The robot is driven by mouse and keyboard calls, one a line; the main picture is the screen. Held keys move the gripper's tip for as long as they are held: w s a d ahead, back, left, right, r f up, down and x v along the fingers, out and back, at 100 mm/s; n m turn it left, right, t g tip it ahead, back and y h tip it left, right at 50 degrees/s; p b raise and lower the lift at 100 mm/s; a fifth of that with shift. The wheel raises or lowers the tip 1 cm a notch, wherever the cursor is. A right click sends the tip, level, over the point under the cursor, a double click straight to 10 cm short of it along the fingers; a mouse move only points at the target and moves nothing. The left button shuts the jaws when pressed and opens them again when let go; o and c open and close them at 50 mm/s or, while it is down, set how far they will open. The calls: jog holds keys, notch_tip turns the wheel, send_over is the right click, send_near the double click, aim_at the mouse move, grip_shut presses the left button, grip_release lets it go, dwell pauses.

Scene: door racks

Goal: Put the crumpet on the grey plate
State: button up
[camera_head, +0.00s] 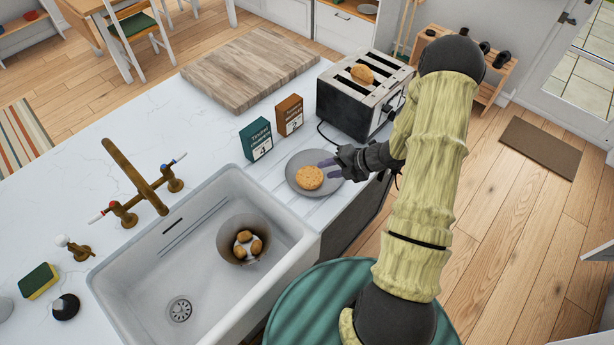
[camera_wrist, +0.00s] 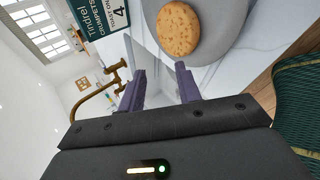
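A round golden crumpet (camera_head: 309,177) lies on the grey plate (camera_head: 296,159) on the counter beside the sink. In the wrist view the crumpet (camera_wrist: 178,30) shows on the plate (camera_wrist: 222,38), just beyond my fingertips. My gripper (camera_head: 325,169) is at the plate's right side, next to the crumpet. Its two purple fingers (camera_wrist: 160,72) are apart with nothing between them. Another crumpet-like piece (camera_head: 362,74) sticks out of a slot of the toaster (camera_head: 349,104).
Two small boxes, green (camera_head: 256,140) and brown (camera_head: 289,115), stand behind the plate. The white sink (camera_head: 140,270) holds a bowl (camera_head: 227,238) with several brown round pieces. A brass tap (camera_head: 135,180) and a wooden board (camera_head: 250,78) are on the counter.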

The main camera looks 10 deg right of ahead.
dwell(0.3)
notch_tip(320, 180, up, 8)
jog(key=s+d+p, duration=0.1)
jog(key=d+p, duration=0.1)
jog(key=p, duration=0.5)
